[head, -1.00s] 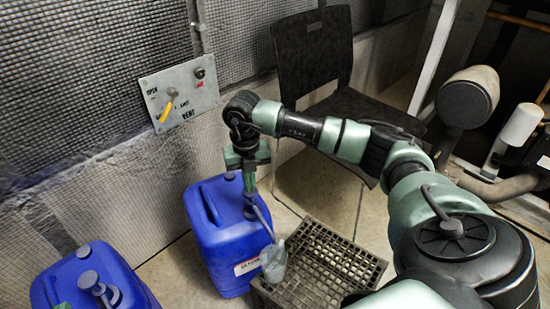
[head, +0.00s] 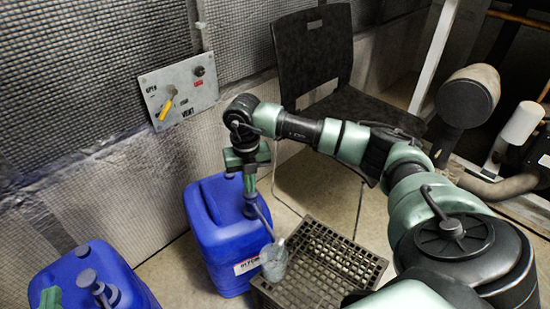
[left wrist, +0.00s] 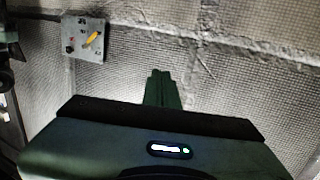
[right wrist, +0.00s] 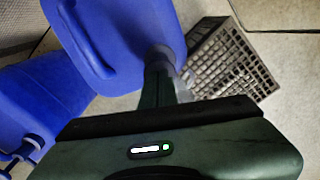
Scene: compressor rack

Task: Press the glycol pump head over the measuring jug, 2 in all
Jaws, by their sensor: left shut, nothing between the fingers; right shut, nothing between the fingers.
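The blue glycol container (head: 215,235) stands upright beside the wall. Its grey pump spout (head: 262,218) slants down toward the translucent measuring jug (head: 273,268), at the left corner of the crate. My right gripper (head: 250,192) is shut and empty, pointing down at the pump top. In the right wrist view its fingers (right wrist: 158,75) cover most of the grey pump head (right wrist: 160,54); I cannot tell whether they touch. My left gripper (head: 51,296) barely shows at the lower left edge; in the left wrist view its fingers (left wrist: 162,88) are shut, empty, facing the wall.
A second blue container (head: 85,262) with a grey pump stands at lower left. A dark lattice crate (head: 335,260) lies on the tiled floor. A black chair (head: 315,55) stands behind my right arm. A vent panel (head: 180,92) with a yellow lever is on the wall.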

